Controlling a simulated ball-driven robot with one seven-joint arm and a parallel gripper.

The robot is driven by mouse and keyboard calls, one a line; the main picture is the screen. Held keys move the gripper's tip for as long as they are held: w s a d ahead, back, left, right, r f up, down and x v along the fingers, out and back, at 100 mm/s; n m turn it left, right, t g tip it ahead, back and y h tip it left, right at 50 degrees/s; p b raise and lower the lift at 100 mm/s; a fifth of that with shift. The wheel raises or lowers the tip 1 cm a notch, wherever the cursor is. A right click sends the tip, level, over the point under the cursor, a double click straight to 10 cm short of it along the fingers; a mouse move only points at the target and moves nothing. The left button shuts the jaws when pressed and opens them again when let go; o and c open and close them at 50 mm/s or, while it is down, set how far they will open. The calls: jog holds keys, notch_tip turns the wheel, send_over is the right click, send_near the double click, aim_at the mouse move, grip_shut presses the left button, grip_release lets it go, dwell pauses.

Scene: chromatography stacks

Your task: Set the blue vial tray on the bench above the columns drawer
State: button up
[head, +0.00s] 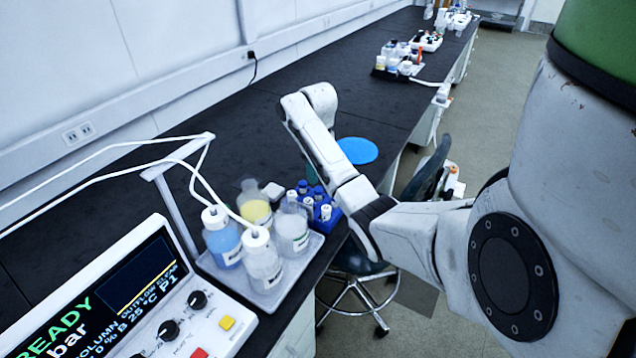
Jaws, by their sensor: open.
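The blue vial tray (326,219) holds several vials with white or blue caps. It is near the bench's front edge, just right of the bottle tray, and my arm link passes close to its right side. My arm reaches over the bench and bends at its far end, above and behind the vial tray. My gripper does not show; my own arm hides that area. A flat blue disc (357,150) lies on the dark bench (240,140), behind my arm. I cannot make out the label of any drawer, so the columns drawer cannot be told.
A pale tray (312,243) carries several bottles. An instrument panel (150,290) with knobs and white tubing stands at lower left. A stool (365,290) stands below the bench edge. More bottles and trays (400,62) sit farther along; dark bench lies bare between.

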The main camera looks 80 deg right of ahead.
notch_tip(320, 180, up, 5)
jog(key=p, duration=0.3)
dwell(1.9)
